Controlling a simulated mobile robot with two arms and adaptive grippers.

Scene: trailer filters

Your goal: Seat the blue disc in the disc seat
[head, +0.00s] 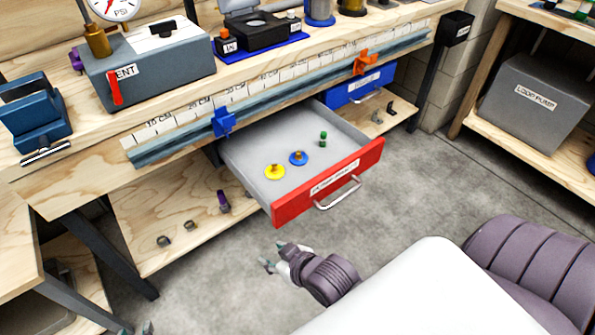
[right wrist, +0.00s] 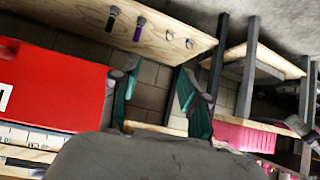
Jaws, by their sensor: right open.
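The blue disc (head: 298,157) lies in the open red-fronted drawer (head: 328,184), with a small knob standing on it. A black device with a round opening (head: 256,22) stands on a blue mat on the bench; I cannot tell if this is the disc seat. My right gripper (head: 268,264) is open and empty, low in front of the drawer and apart from it. In the right wrist view its two teal fingers (right wrist: 160,90) are spread with nothing between them. What seem to be my left gripper's tips (head: 134,329) just show at the bottom edge.
A yellow disc (head: 275,171) and a green piece (head: 323,139) are also in the drawer. A blue clip (head: 223,122) and an orange clip (head: 364,62) sit on the bench-front rail. The lower shelf (head: 185,210) holds small parts. Bare floor (head: 400,205) lies right of the drawer.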

